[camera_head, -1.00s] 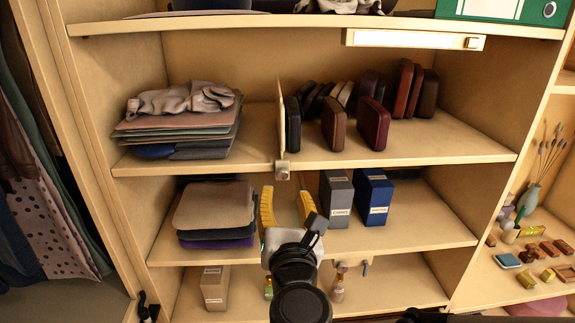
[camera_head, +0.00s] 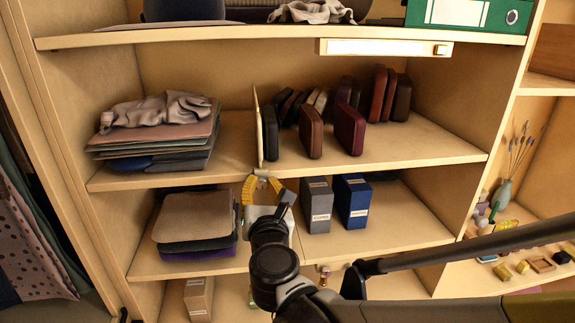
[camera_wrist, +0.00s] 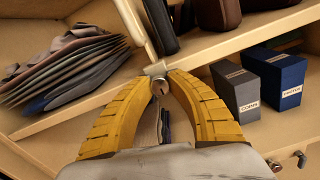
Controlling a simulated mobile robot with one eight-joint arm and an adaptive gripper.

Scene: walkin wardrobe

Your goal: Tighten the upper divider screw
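The upper divider (camera_head: 259,126) is a thin pale panel standing on the upper shelf. A small metal bracket (camera_wrist: 156,68) sits at its foot on the shelf's front edge. The upper divider screw (camera_wrist: 160,87) shows as a round metal head with a dark slot, just under the bracket. My gripper (camera_wrist: 161,78) has its two yellow fingers bent inward, one on each side of the screw head, with tips against it as far as I can see. In the head view my gripper (camera_head: 263,180) is at the shelf edge below the divider, and the screw is mostly hidden.
Folded clothes (camera_head: 155,135) lie left of the divider, with dark cases (camera_head: 349,129) to its right. Grey (camera_head: 316,205) and blue (camera_head: 352,200) boxes stand close right of my gripper on the shelf below. Another small metal fitting (camera_head: 324,271) is on the lower shelf edge.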

